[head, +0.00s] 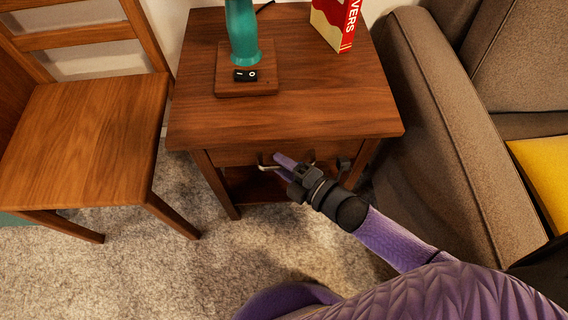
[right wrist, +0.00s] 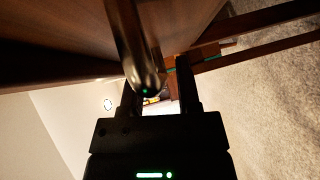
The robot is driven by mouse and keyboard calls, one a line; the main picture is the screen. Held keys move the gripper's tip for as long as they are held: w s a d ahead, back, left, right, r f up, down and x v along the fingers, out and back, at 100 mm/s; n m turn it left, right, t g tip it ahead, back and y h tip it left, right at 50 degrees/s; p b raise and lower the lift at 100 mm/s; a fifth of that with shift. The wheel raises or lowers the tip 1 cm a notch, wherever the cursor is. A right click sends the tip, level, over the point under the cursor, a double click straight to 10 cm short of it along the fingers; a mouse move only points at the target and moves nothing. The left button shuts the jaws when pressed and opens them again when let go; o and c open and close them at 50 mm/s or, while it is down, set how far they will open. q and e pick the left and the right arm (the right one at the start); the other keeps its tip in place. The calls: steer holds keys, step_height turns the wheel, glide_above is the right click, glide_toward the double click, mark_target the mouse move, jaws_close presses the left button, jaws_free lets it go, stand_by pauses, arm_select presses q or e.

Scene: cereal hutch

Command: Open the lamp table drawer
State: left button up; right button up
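The wooden lamp table (head: 330,105) stands in the middle of the head view. Its drawer front (head: 235,158) is under the table top and looks closed, in deep shade. A metal handle (head: 267,167) shows on the drawer front. My right gripper (head: 280,165) is at the handle and hides part of it. In the right wrist view my right gripper (right wrist: 160,92) has its fingers apart, and the dark handle bar (right wrist: 130,40) reaches down in front of the left finger. I cannot tell whether they touch. My left gripper is not in view.
A teal lamp (head: 243,35) with a switch on its wooden base and a red box (head: 338,22) stand on the table. A wooden chair (head: 85,130) is at left, a brown sofa (head: 450,130) close at right. The carpet (head: 150,270) in front is clear.

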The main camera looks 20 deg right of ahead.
jaws_close()
stand_by(0.5)
stand_by(0.3)
stand_by(0.4)
